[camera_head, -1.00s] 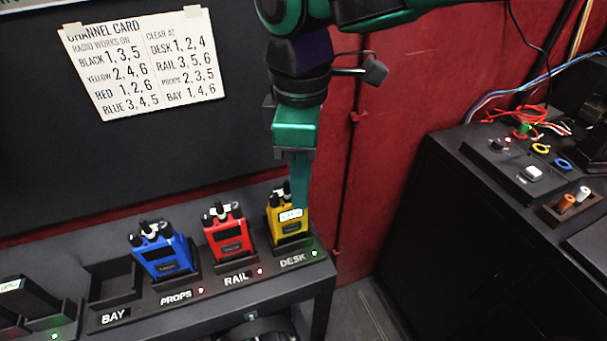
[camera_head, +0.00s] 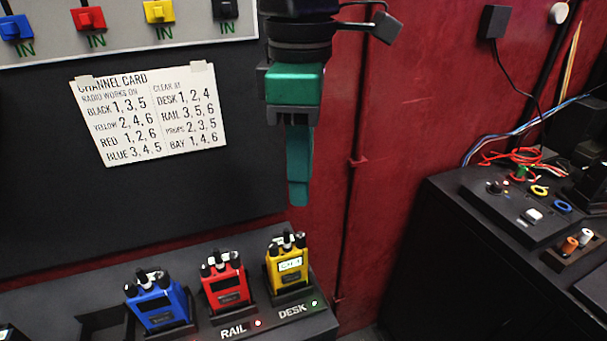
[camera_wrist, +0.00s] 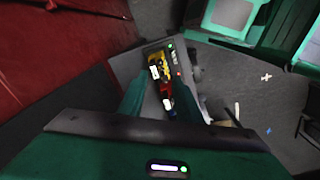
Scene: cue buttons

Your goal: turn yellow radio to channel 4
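The yellow radio (camera_head: 288,265) stands in the DESK slot at the right end of the dark rack. Its small screen is lit and seems to show CH and a digit I cannot read surely. Dark knobs stand on its top. A green light (camera_head: 314,303) glows beside the DESK label. My gripper (camera_head: 298,203) hangs above the yellow radio, pointing down and clear of it. In the wrist view its two fingers (camera_wrist: 160,103) are apart with nothing between them. The yellow radio (camera_wrist: 157,72) shows small and far below, beyond the fingers.
The red radio (camera_head: 225,287) in RAIL and blue radio (camera_head: 158,304) stand to the left. A red light (camera_head: 258,323) shows at RAIL. The channel card (camera_head: 150,113) lists yellow 2, 4, 6 and DESK 1, 2, 4. A dark cabinet (camera_head: 440,260) stands right.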

